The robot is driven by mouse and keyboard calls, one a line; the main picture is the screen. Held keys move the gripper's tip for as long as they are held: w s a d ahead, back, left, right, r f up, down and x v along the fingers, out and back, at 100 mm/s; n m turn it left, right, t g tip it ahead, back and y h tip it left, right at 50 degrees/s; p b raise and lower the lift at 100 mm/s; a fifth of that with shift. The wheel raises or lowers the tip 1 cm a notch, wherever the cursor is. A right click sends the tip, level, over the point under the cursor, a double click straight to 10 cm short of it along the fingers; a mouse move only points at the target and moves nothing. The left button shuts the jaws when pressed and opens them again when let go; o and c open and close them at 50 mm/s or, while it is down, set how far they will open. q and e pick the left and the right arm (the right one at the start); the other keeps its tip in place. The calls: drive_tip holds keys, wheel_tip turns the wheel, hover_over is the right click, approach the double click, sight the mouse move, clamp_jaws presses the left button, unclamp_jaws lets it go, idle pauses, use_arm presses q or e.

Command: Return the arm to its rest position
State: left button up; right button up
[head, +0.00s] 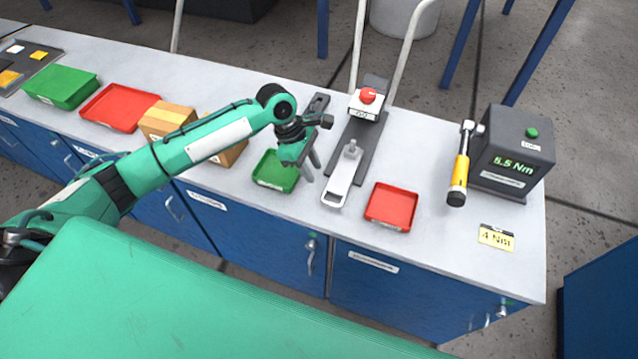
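My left arm reaches in from the left over the bench. Its gripper (312,165) points down above the bench, beside the right edge of the small green tray (272,172). Two grey fingers show a little apart, with nothing visible between them. A pale metal piece with a slotted flat end and a small upright knob (342,180) lies just right of the gripper, apart from it as far as I can see. It sits at the front end of a dark fixture (368,140). My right gripper is not in view.
The fixture carries a red button (368,95). A red tray (391,207) lies to the right. A yellow-handled torque tool (460,170) stands by a dark box reading 5.5 Nm (513,155); a "4 Nm" card (496,237) lies in front. Cardboard boxes (168,120) stand beneath my forearm.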

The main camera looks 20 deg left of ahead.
use_arm(q)
drive_tip(key=shift+v, duration=1.05)
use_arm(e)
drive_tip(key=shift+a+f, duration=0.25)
